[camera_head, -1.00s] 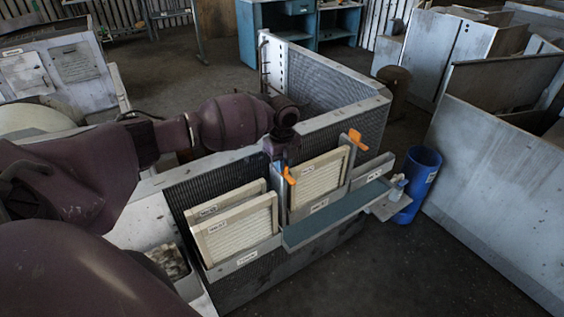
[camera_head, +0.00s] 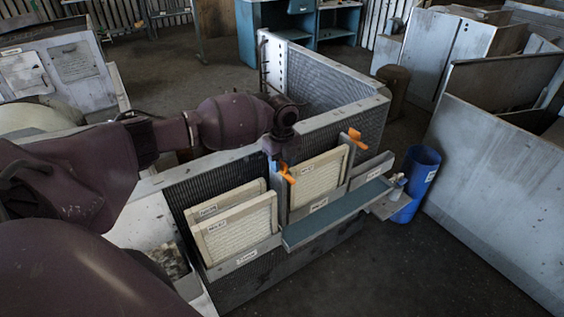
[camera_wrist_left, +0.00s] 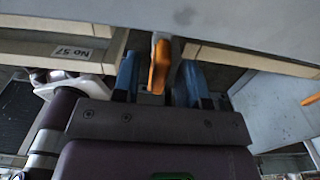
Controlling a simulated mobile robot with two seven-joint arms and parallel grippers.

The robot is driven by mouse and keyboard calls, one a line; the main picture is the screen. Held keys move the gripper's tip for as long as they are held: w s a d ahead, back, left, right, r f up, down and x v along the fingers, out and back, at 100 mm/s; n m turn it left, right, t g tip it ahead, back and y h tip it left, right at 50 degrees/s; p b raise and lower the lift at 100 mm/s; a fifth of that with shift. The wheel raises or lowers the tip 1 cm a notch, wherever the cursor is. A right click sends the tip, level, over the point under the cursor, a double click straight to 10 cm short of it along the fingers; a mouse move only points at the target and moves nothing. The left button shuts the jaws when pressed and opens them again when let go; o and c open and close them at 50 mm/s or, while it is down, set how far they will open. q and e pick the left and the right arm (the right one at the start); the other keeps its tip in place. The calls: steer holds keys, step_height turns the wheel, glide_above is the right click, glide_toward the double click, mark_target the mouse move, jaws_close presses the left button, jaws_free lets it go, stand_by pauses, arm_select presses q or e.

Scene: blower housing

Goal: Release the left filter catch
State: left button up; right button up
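The left filter catch (camera_head: 286,173) is a small orange lever at the upper left of the pale framed filter (camera_head: 320,178) in the housing. A second orange catch (camera_head: 354,137) sits at that filter's upper right. My left gripper (camera_head: 279,165) is at the left catch, its fingers mostly hidden by the wrist in the head view. In the left wrist view, its two blue fingers (camera_wrist_left: 160,84) stand apart on either side of the orange catch (camera_wrist_left: 159,65). A gap shows on each side, so it is not clamped. My right gripper is out of view.
Two loose framed filters (camera_head: 238,232) stand in a holder on the housing's left front. A teal-topped shelf (camera_head: 335,214) juts out in front, with a small bottle (camera_head: 397,184) at its right end. A blue bin (camera_head: 418,178) stands right of the housing. Floor is clear in front.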

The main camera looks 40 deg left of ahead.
mark_target(282, 162)
arm_select(q)
step_height(282, 162, up, 10)
steer(key=shift+f+p, duration=0.1)
steer(key=shift+p, duration=0.35)
steer(key=shift+r, duration=0.5)
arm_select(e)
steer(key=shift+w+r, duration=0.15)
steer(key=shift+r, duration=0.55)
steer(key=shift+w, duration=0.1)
